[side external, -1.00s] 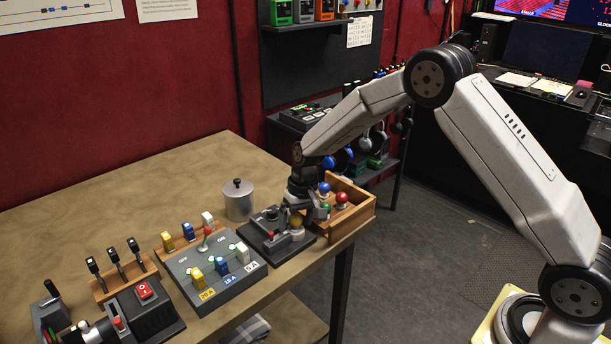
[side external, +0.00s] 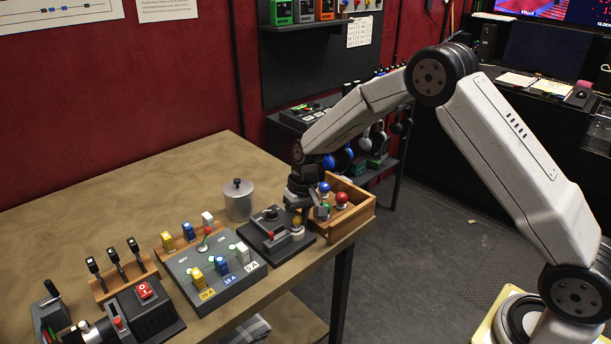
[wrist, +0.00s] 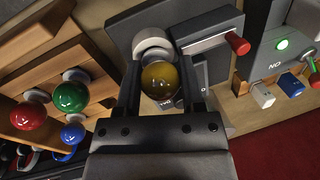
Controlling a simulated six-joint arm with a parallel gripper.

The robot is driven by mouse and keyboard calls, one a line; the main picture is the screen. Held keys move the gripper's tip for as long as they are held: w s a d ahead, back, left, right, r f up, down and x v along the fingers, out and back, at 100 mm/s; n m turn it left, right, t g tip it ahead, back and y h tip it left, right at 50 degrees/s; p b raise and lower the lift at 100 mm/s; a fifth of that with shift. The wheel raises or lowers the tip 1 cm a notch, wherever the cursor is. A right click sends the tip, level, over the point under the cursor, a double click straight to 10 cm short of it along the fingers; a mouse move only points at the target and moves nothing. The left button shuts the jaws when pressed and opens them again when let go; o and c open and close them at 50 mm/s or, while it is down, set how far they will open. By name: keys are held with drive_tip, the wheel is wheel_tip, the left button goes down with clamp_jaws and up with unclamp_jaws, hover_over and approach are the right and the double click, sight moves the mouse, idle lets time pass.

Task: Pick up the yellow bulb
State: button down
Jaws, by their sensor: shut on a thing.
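The yellow bulb (wrist: 161,79) is between the two fingers of my gripper (wrist: 162,92) in the wrist view. The gripper is shut on it. In the side external view the yellow bulb (side external: 296,218) shows partly, behind and below my gripper (side external: 306,208). It is over the dark fixture (side external: 264,236) with a red-tipped lever. A white round socket (wrist: 153,47) shows just beyond the bulb in the wrist view. I cannot tell whether the bulb still touches the fixture.
A wooden tray (side external: 358,226) right of the fixture holds a red bulb (side external: 342,198), a blue bulb (side external: 325,188) and a green bulb (wrist: 70,96). A metal pot (side external: 239,204) and a switch panel (side external: 212,274) stand to the left. The table's back left is clear.

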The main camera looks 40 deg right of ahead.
drive_tip(key=shift+r, duration=0.4)
wheel_tip(320, 180, up, 2)
drive_tip(key=shift+r, duration=0.1)
drive_tip(key=s+r, duration=0.9)
drive_tip(key=s, duration=0.5)
drive_tip(key=shift+d+r, duration=0.25)
drive_tip(key=shift+d, duration=0.05)
drive_tip(key=shift+w, duration=0.15)
